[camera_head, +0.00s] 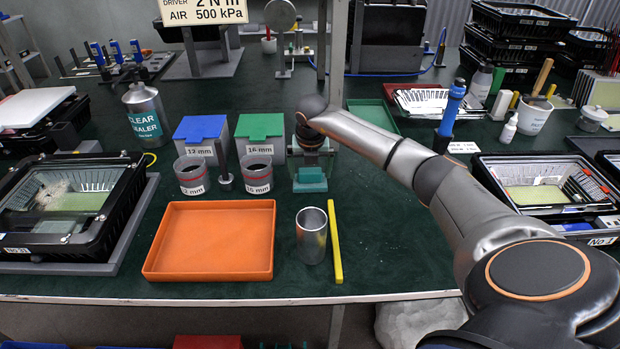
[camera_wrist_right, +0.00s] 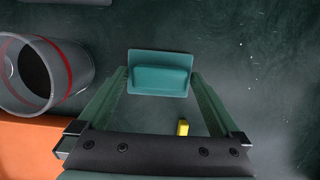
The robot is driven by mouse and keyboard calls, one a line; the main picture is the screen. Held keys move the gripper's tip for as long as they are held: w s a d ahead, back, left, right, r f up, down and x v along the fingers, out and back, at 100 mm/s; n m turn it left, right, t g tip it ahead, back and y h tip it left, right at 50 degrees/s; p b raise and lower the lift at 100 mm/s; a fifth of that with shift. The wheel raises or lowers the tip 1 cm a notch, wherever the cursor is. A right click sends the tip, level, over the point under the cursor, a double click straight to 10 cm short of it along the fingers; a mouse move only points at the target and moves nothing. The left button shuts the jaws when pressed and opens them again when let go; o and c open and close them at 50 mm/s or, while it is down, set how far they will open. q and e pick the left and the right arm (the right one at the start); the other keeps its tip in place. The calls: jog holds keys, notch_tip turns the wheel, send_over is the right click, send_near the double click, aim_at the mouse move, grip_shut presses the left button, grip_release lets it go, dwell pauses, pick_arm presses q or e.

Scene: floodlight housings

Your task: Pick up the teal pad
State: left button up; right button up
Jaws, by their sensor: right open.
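The teal pad (camera_head: 310,180) lies on the dark green bench mat, right of the clear cup marked 16 mm. In the right wrist view the teal pad (camera_wrist_right: 160,82) shows as a flat plate with a raised block on it. My right gripper (camera_head: 311,165) is above the pad. In the wrist view its two fingers (camera_wrist_right: 159,74) are apart, one toward each side of the pad, with nothing held. I cannot tell the height between fingertips and pad. My left gripper is not in view.
Close by stand the 16 mm cup (camera_head: 257,175), the green-lidded box (camera_head: 260,128), a metal cup (camera_head: 311,236) and a yellow bar (camera_head: 335,242). An orange tray (camera_head: 153,246) lies front left. The mat right of the yellow bar is clear.

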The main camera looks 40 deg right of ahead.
aim_at(309, 168)
jog(key=shift+c, duration=0.2)
jog(key=c, duration=1.2)
jog(key=shift+r, duration=0.1)
jog(key=shift+r, duration=0.5)
jog(key=shift+w+v, duration=0.25)
jog(key=shift+v, duration=0.95)
jog(key=s+a+r, duration=0.2)
jog(key=a+r, duration=0.1)
jog(key=a, duration=0.1)
jog(key=s+a+r, duration=0.2)
jog(key=a+r, duration=0.1)
jog(key=a, duration=0.1)
jog(key=s+a+r, duration=0.2)
jog(key=a+r, duration=0.1)
jog(key=a, duration=0.1)
jog(key=shift+a+r+p, duration=0.2)
jog(key=shift+r+p, duration=0.1)
jog(key=shift+w, duration=0.1)
